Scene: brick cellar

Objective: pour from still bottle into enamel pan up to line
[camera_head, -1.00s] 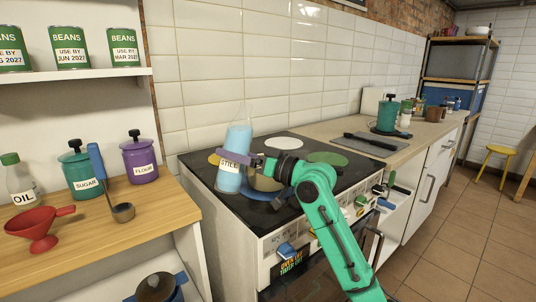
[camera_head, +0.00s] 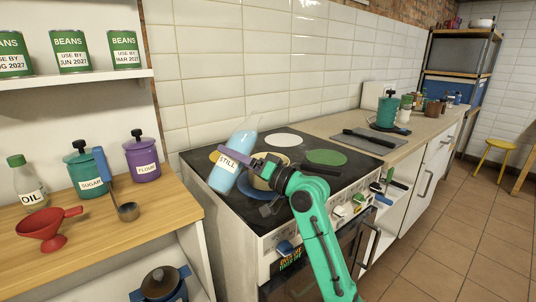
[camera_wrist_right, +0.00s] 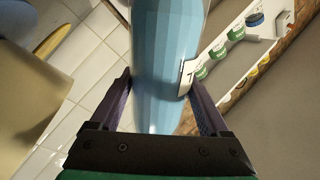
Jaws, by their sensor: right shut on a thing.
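The still bottle (camera_head: 222,181), clear with pale blue liquid and a STILL label, is held above the left part of the stove. It leans with its top to the right. My right gripper (camera_head: 238,157) is shut around it; the bottle also fills the middle of the wrist view (camera_wrist_right: 165,60) between the purple fingers (camera_wrist_right: 165,105). A cream pan (camera_head: 261,182), probably the enamel pan, stands on the stove just behind my gripper, mostly hidden by it. A cream form also shows at the left of the wrist view (camera_wrist_right: 25,95). I see no line and no stream. My left gripper is out of view.
The black stove top (camera_head: 300,165) has a white plate (camera_head: 283,140) and a green plate (camera_head: 326,157). A wooden counter at left holds a red funnel (camera_head: 48,226), a ladle (camera_head: 128,211), sugar (camera_head: 86,174) and flour (camera_head: 142,160) pots and an oil bottle (camera_head: 24,182).

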